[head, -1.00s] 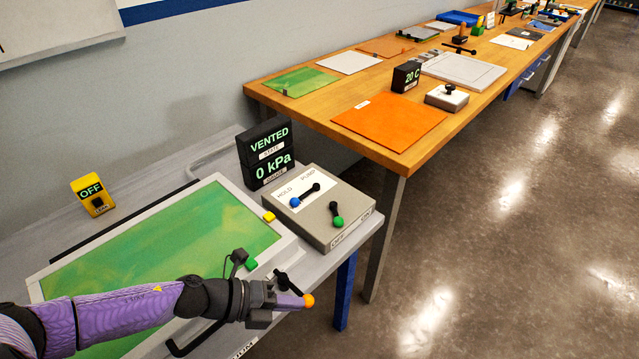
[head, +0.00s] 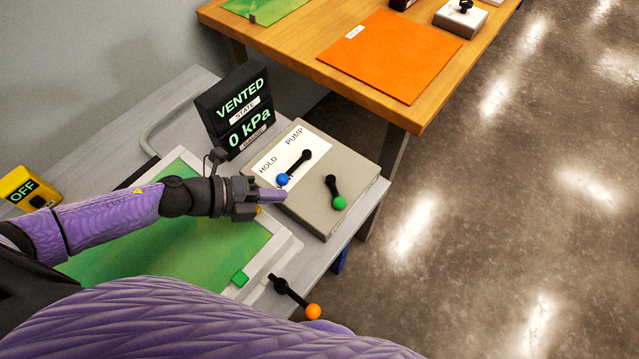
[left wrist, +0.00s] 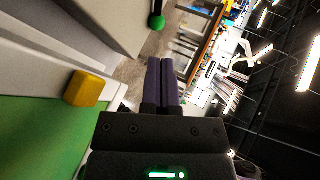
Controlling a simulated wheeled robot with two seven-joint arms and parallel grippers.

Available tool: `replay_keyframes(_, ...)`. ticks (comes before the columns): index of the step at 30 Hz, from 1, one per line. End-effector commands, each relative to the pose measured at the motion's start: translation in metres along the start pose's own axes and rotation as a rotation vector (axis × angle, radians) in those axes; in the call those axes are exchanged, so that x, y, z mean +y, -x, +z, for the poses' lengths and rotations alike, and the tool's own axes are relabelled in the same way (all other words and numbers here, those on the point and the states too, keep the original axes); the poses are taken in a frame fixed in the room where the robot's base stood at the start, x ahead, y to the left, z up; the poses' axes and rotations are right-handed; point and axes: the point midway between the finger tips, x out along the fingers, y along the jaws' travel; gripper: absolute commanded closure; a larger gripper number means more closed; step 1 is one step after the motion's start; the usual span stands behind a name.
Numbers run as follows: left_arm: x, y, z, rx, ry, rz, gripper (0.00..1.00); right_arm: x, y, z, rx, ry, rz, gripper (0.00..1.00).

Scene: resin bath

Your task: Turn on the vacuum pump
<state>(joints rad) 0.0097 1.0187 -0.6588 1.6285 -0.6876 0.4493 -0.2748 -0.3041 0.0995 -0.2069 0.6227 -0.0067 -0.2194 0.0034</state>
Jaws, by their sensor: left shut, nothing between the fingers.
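The grey control box (head: 345,170) stands on the bench and carries two levers. The blue-knobbed lever (head: 294,167) lies on the HOLD/PUMP label, with its knob towards HOLD. The green-knobbed lever (head: 336,192) sits on the right part of the top, its knob towards the front edge. The black display (head: 237,110) reads VENTED and 0 kPa. My left gripper (head: 284,195) is shut and empty at the box's near left edge, below the blue knob. Its purple fingers (left wrist: 162,68) are together in the left wrist view, with the green knob (left wrist: 157,22) beyond them. My right gripper is out of view.
A green panel in a pale frame (head: 290,250) lies left of the box. An orange-knobbed lever (head: 296,298) is at its near corner. A yellow OFF switch box (head: 28,189) stands at far left. A wooden table (head: 290,50) holds an orange mat (head: 392,55).

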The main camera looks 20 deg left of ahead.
Motion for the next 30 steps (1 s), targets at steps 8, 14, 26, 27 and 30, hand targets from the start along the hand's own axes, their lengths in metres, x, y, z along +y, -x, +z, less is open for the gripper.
replay_keyframes(8, 0.001, -0.013, 0.001, -0.002, 0.001, -0.002, 1.00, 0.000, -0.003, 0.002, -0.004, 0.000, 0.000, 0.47)
replay_keyframes(14, 0.000, -0.055, 0.000, 0.001, -0.001, -0.004, 1.00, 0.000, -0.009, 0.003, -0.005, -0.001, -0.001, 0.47)
replay_keyframes(26, 0.000, -0.100, 0.000, 0.000, 0.000, 0.000, 1.00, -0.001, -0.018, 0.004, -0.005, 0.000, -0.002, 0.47)
replay_keyframes(27, 0.000, -0.101, 0.000, 0.000, 0.000, 0.000, 1.00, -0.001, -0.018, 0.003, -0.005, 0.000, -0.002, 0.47)
replay_keyframes(30, 0.000, -0.100, 0.000, 0.000, 0.000, 0.000, 1.00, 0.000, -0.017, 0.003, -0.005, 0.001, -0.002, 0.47)
